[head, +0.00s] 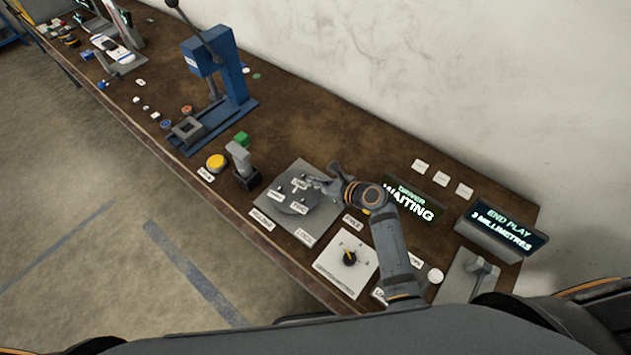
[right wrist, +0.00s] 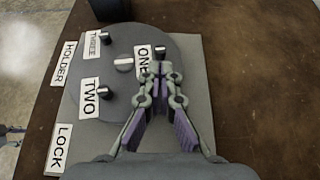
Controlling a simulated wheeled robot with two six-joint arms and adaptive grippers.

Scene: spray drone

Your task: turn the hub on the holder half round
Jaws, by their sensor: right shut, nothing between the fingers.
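The hub is a round grey disc (head: 286,204) with short pegs and tags ONE, TWO and THREE. It sits on the holder, a square grey plate (head: 310,224) on the bench. In the right wrist view the hub (right wrist: 130,72) has a slotted centre, and the plate (right wrist: 196,110) carries HOLDER and LOCK tags along its left side. My right gripper (head: 314,184) reaches over the hub's right side. In the right wrist view its fingertips (right wrist: 160,72) are together, close to the peg by tag ONE; whether they touch it I cannot tell. My left gripper is not in view.
A white dial panel (head: 337,273) lies in front of the holder. A grey lever switch (head: 241,165) and yellow button (head: 216,162) stand to its left, then a blue press (head: 232,85). Screens reading WAITING (head: 412,203) and END PLAY (head: 500,230) stand to the right.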

